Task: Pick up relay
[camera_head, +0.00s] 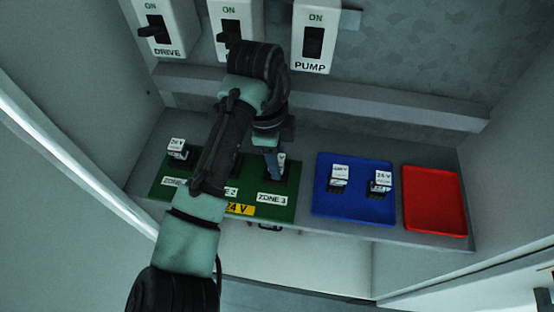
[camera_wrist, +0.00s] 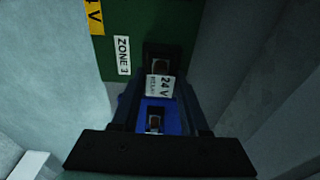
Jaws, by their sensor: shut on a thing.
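My gripper (camera_head: 272,165) reaches down over the green board's Zone 3 spot. In the wrist view its two dark fingers (camera_wrist: 161,98) are shut on a relay with a white "24 V" label (camera_wrist: 160,86). In the head view only a sliver of that relay's label (camera_head: 282,159) shows beside the fingers. The relay is at a dark socket (camera_wrist: 162,58) by the "ZONE 3" label; I cannot tell whether it is seated or lifted. Another relay (camera_head: 177,147) stands at the board's left end. My arm hides much of the Zone 2 spot.
A blue tray (camera_head: 350,209) to the right holds two relays (camera_head: 338,178) (camera_head: 380,183). A red tray (camera_head: 434,202) beyond it is empty. Switches marked DRIVE (camera_head: 161,28) and PUMP (camera_head: 315,38) are on the back wall, above a ledge (camera_head: 380,112). Side walls enclose the shelf.

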